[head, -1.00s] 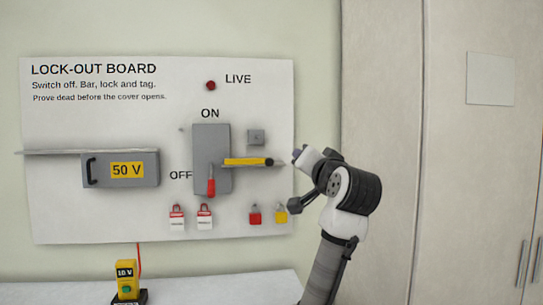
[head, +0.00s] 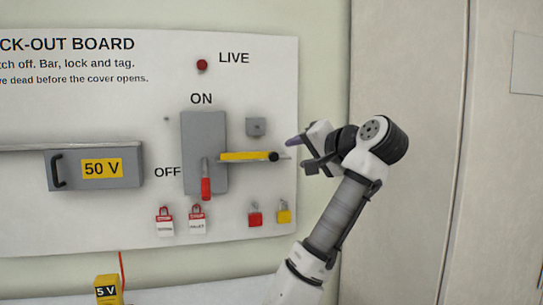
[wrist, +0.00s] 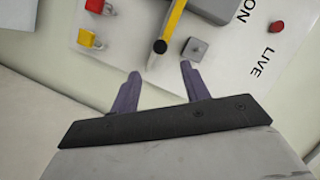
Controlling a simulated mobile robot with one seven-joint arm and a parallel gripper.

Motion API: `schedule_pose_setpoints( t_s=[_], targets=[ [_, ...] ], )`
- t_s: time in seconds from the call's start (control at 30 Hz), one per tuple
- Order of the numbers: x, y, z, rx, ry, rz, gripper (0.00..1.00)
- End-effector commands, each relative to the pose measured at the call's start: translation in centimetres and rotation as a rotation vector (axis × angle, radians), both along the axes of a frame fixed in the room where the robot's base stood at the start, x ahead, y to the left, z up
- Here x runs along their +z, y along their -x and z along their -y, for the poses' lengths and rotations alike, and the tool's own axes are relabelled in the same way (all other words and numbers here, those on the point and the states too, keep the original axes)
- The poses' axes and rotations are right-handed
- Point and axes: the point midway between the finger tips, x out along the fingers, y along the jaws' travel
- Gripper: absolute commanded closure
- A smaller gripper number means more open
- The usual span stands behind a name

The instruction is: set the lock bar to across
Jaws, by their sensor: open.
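The yellow lock bar (head: 245,156) lies nearly level on the board, from the grey switch box to a black knob at its right end. It also shows in the wrist view (wrist: 172,22), with its black knob (wrist: 160,46) just beyond and between my fingertips. My gripper (head: 297,155) is open and empty, just right of the knob and apart from it. Its two purple fingers show in the wrist view (wrist: 161,70). The switch box (head: 204,135) has a red-tipped handle (head: 206,188) pointing down, near the OFF label.
A small grey block (head: 256,126) sits above the bar's right end. Red (head: 255,219) and yellow (head: 284,216) padlocks and two tags (head: 197,220) hang below. A yellow meter (head: 107,289) stands below. The LIVE lamp (head: 202,65) looks dark red.

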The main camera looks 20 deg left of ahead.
Motion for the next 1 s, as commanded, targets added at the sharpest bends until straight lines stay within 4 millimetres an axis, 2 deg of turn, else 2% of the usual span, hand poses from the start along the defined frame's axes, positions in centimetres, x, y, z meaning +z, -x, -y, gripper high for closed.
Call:
schedule_pose_setpoints(
  t_s=[0.3, 0.5, 0.7, 1.0],
  targets=[
    [-1.3, -3.9, -5.4, 0.003, 0.001, -0.002, 0.54],
    [-2.0, -6.0, -7.9, 0.002, 0.001, 0.0, 0.54],
    [-2.6, -6.9, -9.2, 0.001, 0.001, 0.0, 0.54],
    [-2.7, -7.1, -9.3, 0.0, 0.001, 0.002, 0.54]
  ],
)
